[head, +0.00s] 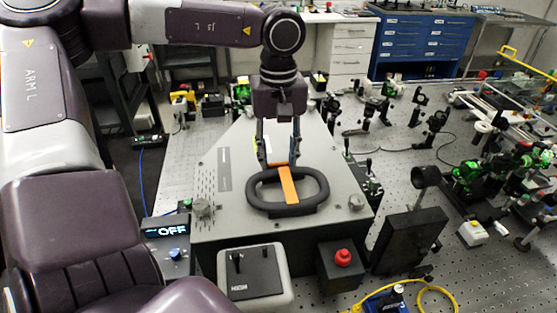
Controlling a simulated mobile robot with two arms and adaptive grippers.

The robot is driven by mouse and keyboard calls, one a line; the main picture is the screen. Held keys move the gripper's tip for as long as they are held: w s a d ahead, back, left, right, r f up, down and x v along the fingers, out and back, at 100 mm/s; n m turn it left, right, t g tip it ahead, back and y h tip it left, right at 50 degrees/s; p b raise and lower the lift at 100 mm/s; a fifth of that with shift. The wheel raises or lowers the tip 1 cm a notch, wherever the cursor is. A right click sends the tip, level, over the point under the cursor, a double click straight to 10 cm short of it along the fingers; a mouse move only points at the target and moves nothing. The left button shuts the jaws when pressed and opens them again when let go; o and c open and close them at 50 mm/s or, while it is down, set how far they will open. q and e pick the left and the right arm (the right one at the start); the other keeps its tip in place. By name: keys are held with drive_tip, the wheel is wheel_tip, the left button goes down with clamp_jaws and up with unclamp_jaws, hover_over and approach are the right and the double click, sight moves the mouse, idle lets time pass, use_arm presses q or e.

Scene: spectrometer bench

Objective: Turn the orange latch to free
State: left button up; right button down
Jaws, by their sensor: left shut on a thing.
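The orange latch (288,186) is a flat bar lying across the black oval ring handle (312,194) on top of the grey instrument box (232,215). It points toward the front of the box, leaning slightly right. My left gripper (279,161) comes down from above at the far end of the latch. Its fingers are shut on the latch's far end, one finger to each side. The fingers partly hide that end and the far part of the ring. My right gripper is not in view.
A small unit showing "OFF" (166,231) stands left of the box. In front are a grey switch box (254,275) and a red button (343,257) on a dark block. A dark upright panel (411,241) and several optics crowd the perforated bench on the right.

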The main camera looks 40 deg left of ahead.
sight(278, 163)
use_arm(q)
drive_tip(key=o, duration=1.2)
drive_tip(key=shift+c, duration=0.2)
wheel_tip(278, 163, up, 12)
